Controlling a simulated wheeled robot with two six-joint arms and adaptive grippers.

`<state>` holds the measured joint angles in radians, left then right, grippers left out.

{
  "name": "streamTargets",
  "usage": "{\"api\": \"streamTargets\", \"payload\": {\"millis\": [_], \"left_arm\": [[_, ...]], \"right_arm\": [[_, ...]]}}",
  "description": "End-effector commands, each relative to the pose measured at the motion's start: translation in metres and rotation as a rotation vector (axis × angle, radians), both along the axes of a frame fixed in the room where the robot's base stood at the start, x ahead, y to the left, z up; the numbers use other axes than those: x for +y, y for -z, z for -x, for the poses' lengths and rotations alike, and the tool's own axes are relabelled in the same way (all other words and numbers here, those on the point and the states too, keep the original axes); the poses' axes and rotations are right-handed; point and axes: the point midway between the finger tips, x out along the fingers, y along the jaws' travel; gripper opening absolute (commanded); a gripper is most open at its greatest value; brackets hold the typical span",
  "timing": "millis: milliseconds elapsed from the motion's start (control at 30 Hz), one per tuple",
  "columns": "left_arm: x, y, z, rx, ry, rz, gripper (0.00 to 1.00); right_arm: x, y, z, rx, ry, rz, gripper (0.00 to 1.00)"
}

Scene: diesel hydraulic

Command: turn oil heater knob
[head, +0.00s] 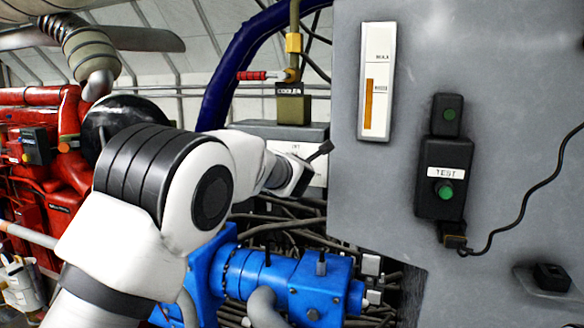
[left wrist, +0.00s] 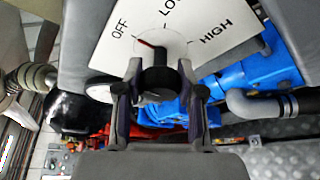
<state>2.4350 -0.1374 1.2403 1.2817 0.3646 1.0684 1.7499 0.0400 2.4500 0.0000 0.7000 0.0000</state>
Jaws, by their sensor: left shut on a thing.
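The oil heater knob (left wrist: 158,77) is black and stands in front of a white plate (left wrist: 205,38) marked OFF, LOW and HIGH in the left wrist view. A red pointer line on its round dial points toward OFF. My left gripper (left wrist: 159,72) is shut on the knob, with one finger on each side of it. In the head view my left gripper (head: 303,172) reaches a grey box, and my own arm and gripper hide the knob and most of its plate. My right gripper is not in view.
A large grey panel (head: 480,50) with a gauge (head: 377,80) and a TEST box (head: 444,178) stands close on the right. A blue pump (head: 285,282) and cables lie below my left gripper. Red machinery (head: 40,150) is at the left.

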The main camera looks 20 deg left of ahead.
Motion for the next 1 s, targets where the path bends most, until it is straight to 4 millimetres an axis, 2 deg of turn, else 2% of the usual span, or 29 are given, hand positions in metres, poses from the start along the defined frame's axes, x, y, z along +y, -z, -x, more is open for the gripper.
{"api": "streamTargets", "payload": {"millis": [300, 333, 400, 767, 867, 1000], "left_arm": [[0.000, 0.002, 0.000, 0.003, 0.000, 0.004, 0.03], [0.000, 0.002, 0.000, 0.003, 0.000, 0.004, 0.41], [0.000, 0.002, 0.000, 0.004, 0.000, 0.003, 0.64], [-0.001, 0.000, 0.003, 0.002, 0.000, 0.002, 0.64], [-0.005, -0.004, 0.016, 0.002, 0.001, 0.000, 0.64], [-0.015, -0.012, 0.047, 0.001, 0.002, -0.002, 0.64]], "right_arm": [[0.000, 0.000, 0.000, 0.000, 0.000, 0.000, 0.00], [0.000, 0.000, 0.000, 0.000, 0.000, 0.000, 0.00], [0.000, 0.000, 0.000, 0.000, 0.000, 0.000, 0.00], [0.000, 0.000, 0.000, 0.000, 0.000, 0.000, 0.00], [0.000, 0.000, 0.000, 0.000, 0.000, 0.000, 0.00], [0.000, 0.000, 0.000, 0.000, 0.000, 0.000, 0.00]]}}
